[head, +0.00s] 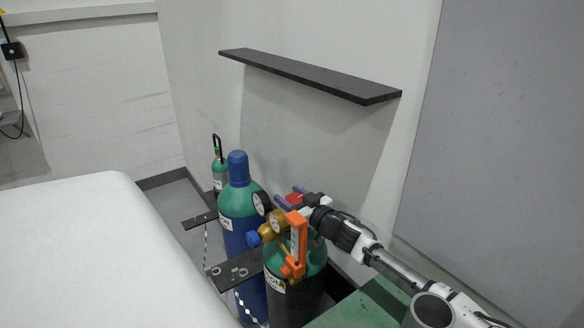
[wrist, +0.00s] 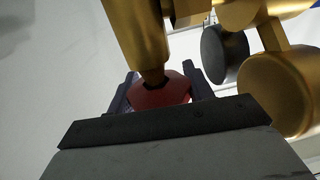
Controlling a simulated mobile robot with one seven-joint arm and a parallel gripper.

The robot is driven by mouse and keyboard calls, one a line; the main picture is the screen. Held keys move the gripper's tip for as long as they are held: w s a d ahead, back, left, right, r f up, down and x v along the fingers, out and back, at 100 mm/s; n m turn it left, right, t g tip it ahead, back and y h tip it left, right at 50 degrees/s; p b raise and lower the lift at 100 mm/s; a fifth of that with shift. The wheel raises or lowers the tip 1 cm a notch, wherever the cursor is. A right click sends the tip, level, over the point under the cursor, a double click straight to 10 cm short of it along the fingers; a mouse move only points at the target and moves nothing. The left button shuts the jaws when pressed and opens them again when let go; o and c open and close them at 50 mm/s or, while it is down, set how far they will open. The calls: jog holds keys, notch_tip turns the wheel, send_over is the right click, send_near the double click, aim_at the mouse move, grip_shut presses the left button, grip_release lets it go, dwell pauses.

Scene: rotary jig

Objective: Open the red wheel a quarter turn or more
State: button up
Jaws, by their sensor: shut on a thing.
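The red wheel (wrist: 160,93) sits at the end of a brass valve stem (wrist: 143,45) in the wrist view. In the head view a bit of the red wheel (head: 294,198) shows between the fingers, beside the regulator on top of the front gas cylinder. My gripper (wrist: 158,90) has one dark finger on each side of the wheel and is shut on it. In the head view my gripper (head: 287,202) reaches in from the right, with its fingers pointing left. The wheel's near part is hidden behind the gripper body in the wrist view.
A brass regulator with gauges (head: 276,222) and an orange flowmeter (head: 298,245) stand close to my gripper. A blue cylinder (head: 238,205) and a smaller green one (head: 219,173) stand behind. A dark shelf (head: 310,77) is on the wall above. A white bed-like surface (head: 90,250) fills the left.

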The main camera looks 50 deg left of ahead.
aim_at(290, 197)
jog(key=shift+s+n+g+h+b, duration=0.15)
jog(key=shift+n+g+h+b, duration=0.15)
jog(key=shift+n+g, duration=0.85)
jog(key=shift+s+n+g+h+b, duration=0.2)
jog(key=shift+n+g, duration=0.45)
jog(key=shift+g, duration=0.9)
jog(key=o, duration=1)
jog(key=shift+c, duration=0.2)
jog(key=shift+r, duration=0.1)
notch_tip(290, 197, up, 20)
jog(key=b, duration=0.4)
jog(key=shift+b, duration=0.35)
